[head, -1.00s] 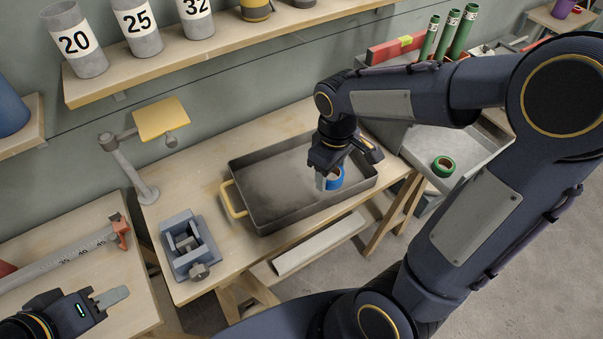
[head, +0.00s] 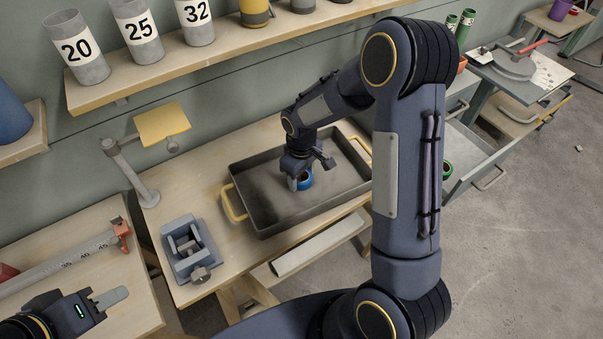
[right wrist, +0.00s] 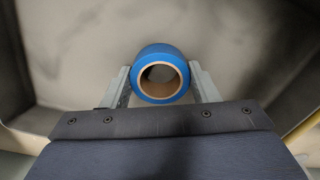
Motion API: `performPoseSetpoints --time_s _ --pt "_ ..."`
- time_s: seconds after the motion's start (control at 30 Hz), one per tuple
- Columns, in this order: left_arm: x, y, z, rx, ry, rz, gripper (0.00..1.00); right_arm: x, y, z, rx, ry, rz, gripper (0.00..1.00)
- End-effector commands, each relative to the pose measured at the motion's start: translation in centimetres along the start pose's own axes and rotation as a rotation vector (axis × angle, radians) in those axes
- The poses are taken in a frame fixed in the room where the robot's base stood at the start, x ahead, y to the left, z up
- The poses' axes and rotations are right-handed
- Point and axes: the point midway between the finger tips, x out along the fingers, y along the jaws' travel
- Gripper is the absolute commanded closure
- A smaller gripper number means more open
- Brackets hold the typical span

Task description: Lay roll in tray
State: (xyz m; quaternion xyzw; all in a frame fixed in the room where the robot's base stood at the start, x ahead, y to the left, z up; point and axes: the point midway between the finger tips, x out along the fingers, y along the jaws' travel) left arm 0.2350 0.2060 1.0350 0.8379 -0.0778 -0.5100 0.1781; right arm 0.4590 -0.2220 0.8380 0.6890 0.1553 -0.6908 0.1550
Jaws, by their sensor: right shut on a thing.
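A blue tape roll with a tan core (right wrist: 160,60) sits between the fingers of my right gripper (right wrist: 160,85) in the right wrist view. I cannot tell whether the roll touches the tray floor. The tray stands on the wooden bench and has yellow handles.
A grey vise (head: 187,248) stands left of the tray. A post with a yellow plate (head: 162,123) rises behind the vise. A shelf with numbered grey cups (head: 138,34) runs along the wall above.

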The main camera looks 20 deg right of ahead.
Motion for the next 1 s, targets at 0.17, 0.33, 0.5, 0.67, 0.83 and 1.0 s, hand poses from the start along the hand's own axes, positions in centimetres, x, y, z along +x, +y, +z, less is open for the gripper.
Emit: performPoseSetpoints --time_s 0.17,0.33,0.5,0.67,0.83,1.0 --pt "0.0 0.0 0.0 0.0 0.0 0.0 0.64 -0.1 0.0 0.0 0.0 0.002 0.001 0.62" --pt "0.4 -0.2 0.2 0.0 0.0 0.0 0.64 0.4 0.0 0.0 0.0 0.002 0.0 0.45" --pt "0.3 -0.1 0.1 0.0 0.0 0.0 0.64 0.2 0.0 0.0 0.0 0.001 0.0 0.24" --pt "0.3 -0.1 0.1 0.0 0.0 0.0 0.64 0.2 0.0 0.0 0.0 0.001 0.0 0.24" --pt "-0.1 0.1 -0.1 0.0 0.0 0.0 0.64 -0.3 0.0 0.0 0.0 0.002 0.0 0.24" --pt "0.1 0.0 0.0 0.0 0.0 0.0 0.64 -2.5 0.1 -0.1 0.001 0.008 0.002 0.24"
